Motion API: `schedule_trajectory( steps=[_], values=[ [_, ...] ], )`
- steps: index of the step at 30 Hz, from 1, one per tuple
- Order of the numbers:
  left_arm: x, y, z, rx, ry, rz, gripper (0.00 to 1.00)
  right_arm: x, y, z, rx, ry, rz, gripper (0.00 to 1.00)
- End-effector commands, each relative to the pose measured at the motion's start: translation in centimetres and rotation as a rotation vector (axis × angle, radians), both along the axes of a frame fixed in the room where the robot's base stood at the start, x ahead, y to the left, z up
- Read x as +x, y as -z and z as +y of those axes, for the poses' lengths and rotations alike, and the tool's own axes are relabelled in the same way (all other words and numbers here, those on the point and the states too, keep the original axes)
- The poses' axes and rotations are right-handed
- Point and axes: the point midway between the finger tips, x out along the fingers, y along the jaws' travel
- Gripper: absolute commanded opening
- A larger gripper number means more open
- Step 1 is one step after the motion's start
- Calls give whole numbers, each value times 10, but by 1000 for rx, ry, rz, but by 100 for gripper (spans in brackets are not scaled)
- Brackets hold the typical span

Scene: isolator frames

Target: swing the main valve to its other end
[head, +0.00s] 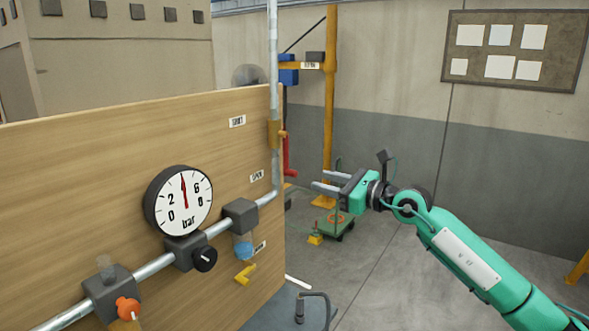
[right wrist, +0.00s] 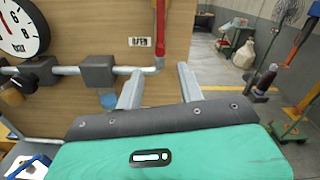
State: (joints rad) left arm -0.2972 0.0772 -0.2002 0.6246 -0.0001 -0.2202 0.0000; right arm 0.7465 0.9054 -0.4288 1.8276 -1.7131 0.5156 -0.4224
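The main valve appears to be the brass body (head: 275,134) on the vertical pipe at the panel's right edge. Its red lever (head: 289,158) hangs down from it, its lower end near the height of the OPEN label (head: 257,176). The SHUT label (head: 237,121) is higher up. In the right wrist view the red lever (right wrist: 161,22) stands just beyond the fingers, beside the OPEN label (right wrist: 139,42). My right gripper (head: 314,181) is open and empty, right of the lever and apart from it. It also shows open in the right wrist view (right wrist: 160,76). My left gripper is not in view.
The wooden panel (head: 110,165) carries a pressure gauge (head: 183,201), a black knob (head: 205,259), an orange knob (head: 127,308) and a yellow handle (head: 245,274). A yellow post (head: 329,110) and a green trolley (head: 337,222) stand behind. The floor right of the panel is mostly clear.

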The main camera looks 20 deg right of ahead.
Motion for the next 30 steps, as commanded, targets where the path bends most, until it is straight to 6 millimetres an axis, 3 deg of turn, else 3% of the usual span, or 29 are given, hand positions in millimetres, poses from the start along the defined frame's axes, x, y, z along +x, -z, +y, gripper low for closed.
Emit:
schedule_trajectory(
  steps=[6,15,28,30],
  values=[
    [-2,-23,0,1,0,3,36,34,-6,28,3,-3,-1,38],
    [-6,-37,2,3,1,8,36,68,-2,53,4,0,2,38],
    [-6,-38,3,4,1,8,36,74,0,58,1,0,0,38],
    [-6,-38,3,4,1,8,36,74,0,58,2,0,0,24]
  ],
)
